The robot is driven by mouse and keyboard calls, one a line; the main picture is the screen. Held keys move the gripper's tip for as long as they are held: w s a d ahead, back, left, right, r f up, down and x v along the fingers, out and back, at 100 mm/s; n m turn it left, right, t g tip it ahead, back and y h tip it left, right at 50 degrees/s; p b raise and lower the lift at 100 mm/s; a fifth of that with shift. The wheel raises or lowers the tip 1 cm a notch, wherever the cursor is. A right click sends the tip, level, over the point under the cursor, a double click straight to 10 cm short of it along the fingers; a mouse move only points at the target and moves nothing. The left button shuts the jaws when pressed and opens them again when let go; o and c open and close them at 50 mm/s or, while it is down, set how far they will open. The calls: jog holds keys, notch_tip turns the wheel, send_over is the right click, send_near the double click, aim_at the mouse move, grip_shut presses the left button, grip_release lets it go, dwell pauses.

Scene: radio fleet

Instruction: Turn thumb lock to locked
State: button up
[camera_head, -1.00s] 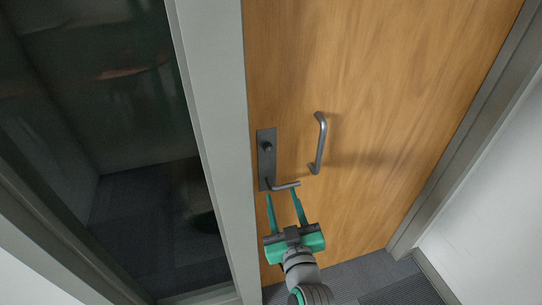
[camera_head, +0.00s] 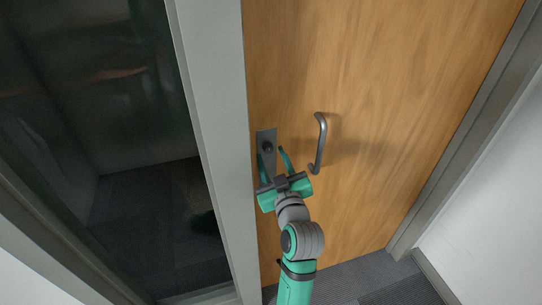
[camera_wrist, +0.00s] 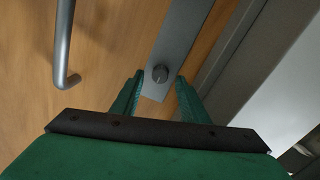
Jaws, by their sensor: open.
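The thumb lock (camera_head: 267,147) is a small dark round knob near the top of a grey metal plate (camera_head: 262,135) on the wooden door. It also shows in the wrist view (camera_wrist: 160,74), just beyond and between my fingertips. My gripper (camera_head: 272,152) is green, open and empty, with one finger on each side of the knob's line. I cannot tell whether the fingertips touch the plate. The lever handle low on the plate is hidden behind my gripper in the head view.
A curved pull handle (camera_head: 321,143) stands out from the door (camera_head: 400,110) to the right of the plate; it shows at the upper left in the wrist view (camera_wrist: 62,45). A grey frame post (camera_head: 215,130) and a dark glass panel (camera_head: 95,90) lie to the left.

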jog(key=shift+w+a, duration=0.2)
jog(key=shift+w, duration=0.45)
grip_shut()
